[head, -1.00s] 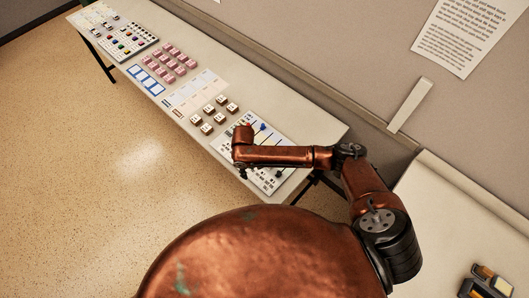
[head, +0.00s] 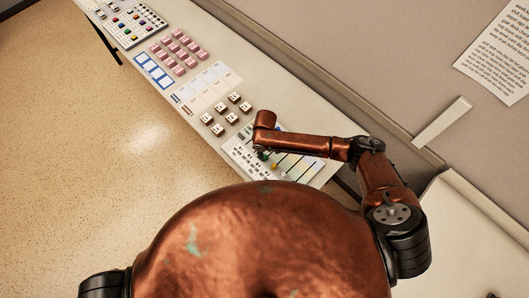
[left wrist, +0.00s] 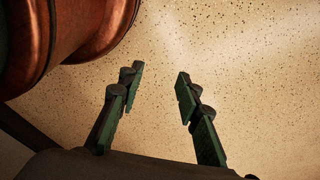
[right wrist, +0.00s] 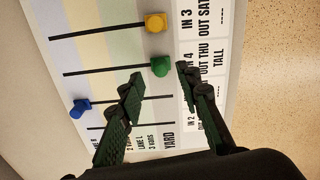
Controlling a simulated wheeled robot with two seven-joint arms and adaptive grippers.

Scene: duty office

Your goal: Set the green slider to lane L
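The slider board (head: 311,170) lies on the long table, with its knobs partly hidden by my right arm. In the right wrist view, the green slider knob (right wrist: 160,66) sits at the label end of its dark slot. My right gripper (right wrist: 160,80) is open, its fingertips pointing at the green knob; contact cannot be told. The yellow knob (right wrist: 155,22) is on the slot above, and the blue knob (right wrist: 80,108) is at the far-left part of another slot. Small print near the left finger seems to include "LANE L". My left gripper (left wrist: 158,80) is open and empty over the floor.
Open floor (head: 90,130) lies in front.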

